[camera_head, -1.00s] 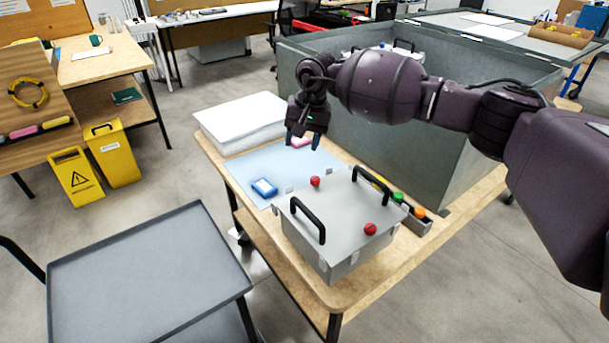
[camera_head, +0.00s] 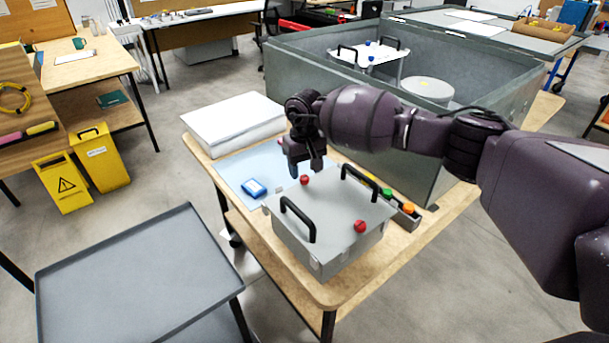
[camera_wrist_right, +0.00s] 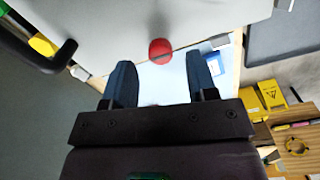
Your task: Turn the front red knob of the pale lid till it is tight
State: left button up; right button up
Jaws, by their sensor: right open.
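The pale lid (camera_head: 335,205) sits on a grey box on the wooden table and carries two black handles. One red knob (camera_head: 305,180) is near its far-left edge; another red knob (camera_head: 360,226) is near its right edge, closer to the camera. My right gripper (camera_head: 306,168) is open and empty, just above and behind the far-left knob. In the right wrist view, a red knob (camera_wrist_right: 160,50) lies between and just beyond the spread fingers (camera_wrist_right: 161,68), apart from them. I cannot tell how tight either knob is. My left gripper is not in view.
A blue block (camera_head: 254,188) lies on the pale blue mat (camera_head: 232,169) left of the box. A narrow tray with coloured buttons (camera_head: 408,209) stands right of it. A large grey bin (camera_head: 440,150) stands behind. An empty grey cart (camera_head: 135,275) is front left.

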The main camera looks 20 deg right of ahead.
aim_at(304, 180)
notch_tip(304, 180, down, 2)
jog(key=shift+f, duration=0.25)
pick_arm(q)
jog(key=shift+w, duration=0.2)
pick_arm(e)
jog(key=shift+f, duration=0.15)
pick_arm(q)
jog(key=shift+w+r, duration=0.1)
pick_arm(e)
jog(key=c, duration=0.9)
jog(key=shift+c, duration=0.2)
